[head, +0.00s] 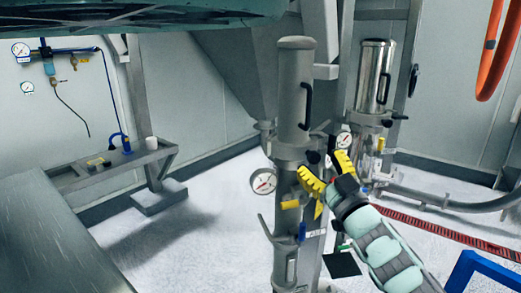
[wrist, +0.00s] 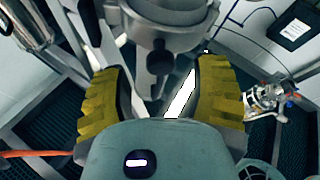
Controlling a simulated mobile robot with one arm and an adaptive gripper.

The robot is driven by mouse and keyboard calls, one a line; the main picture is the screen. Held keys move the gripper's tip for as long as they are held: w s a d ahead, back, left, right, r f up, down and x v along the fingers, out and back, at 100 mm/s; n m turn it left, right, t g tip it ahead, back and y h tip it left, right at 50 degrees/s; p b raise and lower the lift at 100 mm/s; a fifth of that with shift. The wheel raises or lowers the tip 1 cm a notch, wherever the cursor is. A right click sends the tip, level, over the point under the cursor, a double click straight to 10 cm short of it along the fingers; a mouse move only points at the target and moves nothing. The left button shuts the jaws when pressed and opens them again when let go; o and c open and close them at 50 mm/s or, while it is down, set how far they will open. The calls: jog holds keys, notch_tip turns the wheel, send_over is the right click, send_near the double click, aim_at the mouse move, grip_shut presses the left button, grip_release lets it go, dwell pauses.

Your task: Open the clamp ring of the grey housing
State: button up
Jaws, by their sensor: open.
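The grey housing (head: 295,85) is an upright cylinder with a black handle, at the centre of the head view. A clamp ring (head: 289,152) appears to sit at its lower end, above a pressure gauge. My gripper (head: 326,170) is open, its yellow fingers just right of the column below the housing. In the wrist view my gripper (wrist: 158,100) has its fingers apart on both sides of a grey ring-like part (wrist: 160,28) with a dark lever (wrist: 160,62) hanging from it. I cannot tell whether the fingers touch the lever. The ring's far side is hidden.
A polished steel housing (head: 374,78) stands behind to the right. A pressure gauge (head: 263,181) and a yellow handle (head: 290,205) stick out from the column. A metal table (head: 55,235) is at lower left. A blue frame (head: 482,268) is at lower right. Floor at left is clear.

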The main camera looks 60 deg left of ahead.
aim_at(300, 147)
jog(key=shift+x, duration=1.35)
jog(key=shift+s, duration=0.1)
jog(key=shift+c, duration=0.2)
jog(key=shift+d, duration=0.1)
grip_shut()
